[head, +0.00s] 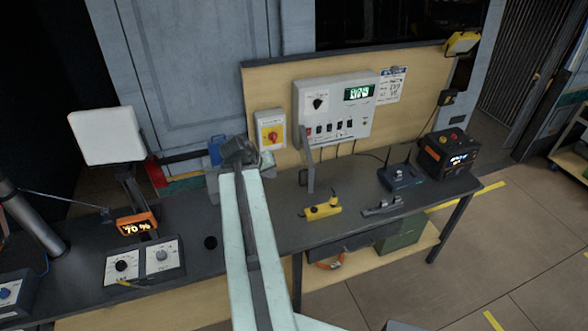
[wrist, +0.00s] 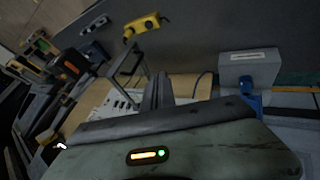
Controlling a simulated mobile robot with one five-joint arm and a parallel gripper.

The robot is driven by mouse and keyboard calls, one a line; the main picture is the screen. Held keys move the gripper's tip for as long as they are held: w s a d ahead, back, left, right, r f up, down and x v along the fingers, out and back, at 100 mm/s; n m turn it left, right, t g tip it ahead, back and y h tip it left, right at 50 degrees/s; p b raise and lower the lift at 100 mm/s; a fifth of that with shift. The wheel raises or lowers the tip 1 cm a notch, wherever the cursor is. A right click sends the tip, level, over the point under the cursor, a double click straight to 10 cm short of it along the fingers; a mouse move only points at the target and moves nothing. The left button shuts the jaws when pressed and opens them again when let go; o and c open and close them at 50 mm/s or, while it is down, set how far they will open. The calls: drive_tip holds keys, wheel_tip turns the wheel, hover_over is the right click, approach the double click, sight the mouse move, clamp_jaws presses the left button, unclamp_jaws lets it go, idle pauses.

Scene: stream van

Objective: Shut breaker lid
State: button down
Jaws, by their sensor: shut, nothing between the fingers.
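The grey panel box (head: 350,117) on the wooden backboard has a row of breaker switches (head: 325,128) along its lower front. The breaker lid (head: 310,172) stands open, sticking out from the box near the switches' left end. In the head view it looks like a narrow grey strip, nearly edge-on. In the wrist view the lid (wrist: 127,67) looks like a grey frame beside the switch row (wrist: 120,101). My gripper (head: 238,150) is shut and empty, left of the lid and apart from it. Its dark fingers also show in the wrist view (wrist: 160,90).
A red-and-yellow rotary switch (head: 271,136) is mounted left of the panel box. On the bench, a yellow tool (head: 321,208), a grey tool (head: 383,206), a router (head: 401,177) and a black power unit (head: 449,154) stand to the right.

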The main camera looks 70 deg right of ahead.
drive_tip(key=s+d+f+b, duration=0.5)
drive_tip(key=d+f+b, duration=0.3)
drive_tip(key=shift+d, duration=0.25)
idle(0.4)
